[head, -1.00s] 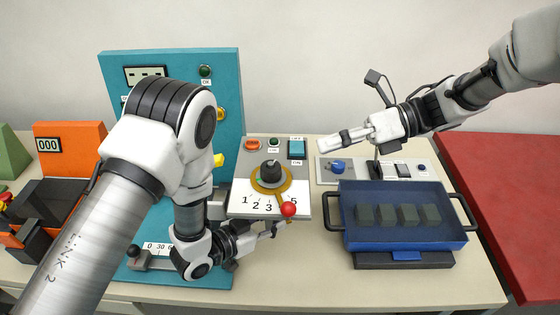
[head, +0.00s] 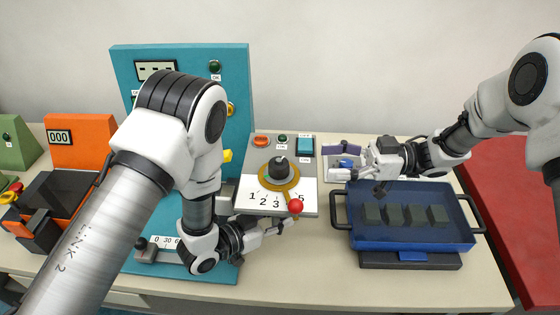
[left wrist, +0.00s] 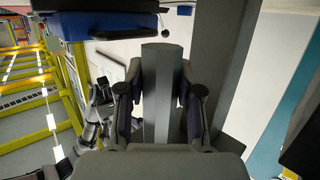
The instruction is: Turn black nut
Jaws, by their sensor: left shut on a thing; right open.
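The black nut (head: 278,167) appears to be the black piece in the middle of a yellow dial (head: 290,186) on the number panel (head: 246,207). A lever with a red ball (head: 295,206) sticks out from the dial toward the front. My left gripper (head: 286,225) is low at the panel's front edge, just below the red ball. In the left wrist view, its fingers (left wrist: 160,100) are shut on a grey bar (left wrist: 157,75); I cannot tell which part this is. My right gripper (head: 342,159) is open, with its fingers around or above a blue knob (head: 346,163).
A blue tray (head: 462,238) with several dark cubes stands right of the panel. A teal board (head: 175,100) stands behind my left arm. An orange box (head: 85,153) is at the far left. The table front (head: 310,275) is clear.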

